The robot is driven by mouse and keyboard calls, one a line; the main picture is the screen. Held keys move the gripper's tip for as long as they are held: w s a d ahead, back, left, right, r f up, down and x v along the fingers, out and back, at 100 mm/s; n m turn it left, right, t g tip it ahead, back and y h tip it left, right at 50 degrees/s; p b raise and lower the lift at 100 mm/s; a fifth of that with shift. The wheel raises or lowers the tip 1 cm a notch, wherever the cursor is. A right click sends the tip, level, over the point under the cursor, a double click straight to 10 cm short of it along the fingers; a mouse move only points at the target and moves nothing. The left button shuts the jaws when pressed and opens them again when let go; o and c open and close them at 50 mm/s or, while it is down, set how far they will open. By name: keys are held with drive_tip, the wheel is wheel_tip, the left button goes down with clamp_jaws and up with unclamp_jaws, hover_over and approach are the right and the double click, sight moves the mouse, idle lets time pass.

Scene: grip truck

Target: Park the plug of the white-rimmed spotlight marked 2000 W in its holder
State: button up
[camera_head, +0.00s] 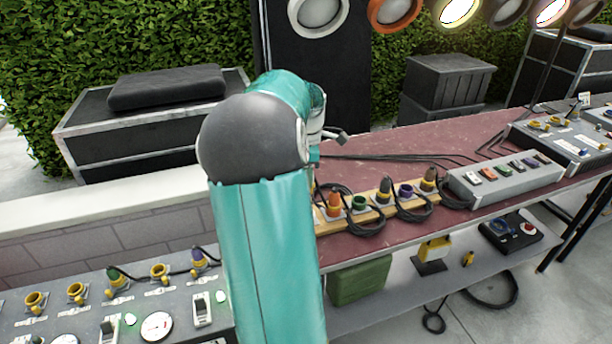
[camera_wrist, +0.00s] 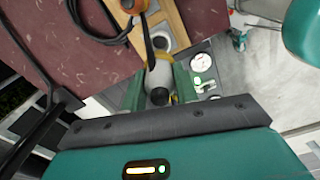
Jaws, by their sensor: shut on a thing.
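The white-rimmed spotlight (camera_head: 318,14) hangs at the top of the head view; no 2000 W mark is readable. My gripper (camera_wrist: 160,88) is shut on a pale grey-white plug (camera_wrist: 160,72) with a yellowish band and a dark cable. The wooden plug holder (camera_wrist: 172,14) lies just beyond the plug in the wrist view. A round grey seat on it, beside an orange plug, is partly covered by the held plug. I cannot tell whether the plug touches the holder. In the head view my arm hides the gripper and the holder's left end (camera_head: 385,212).
A control panel (camera_head: 160,300) with yellow sockets is at lower left. The red tabletop (camera_head: 440,140) behind is mostly clear.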

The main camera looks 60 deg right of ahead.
drive_tip(key=shift+w+f, duration=0.25)
drive_tip(key=shift+f, duration=2.35)
drive_tip(key=shift+f, duration=2.45)
drive_tip(key=o, duration=1.5)
drive_tip(key=shift+c, duration=0.2)
drive_tip(key=shift+r, duration=0.1)
drive_tip(key=shift+r, duration=2.4)
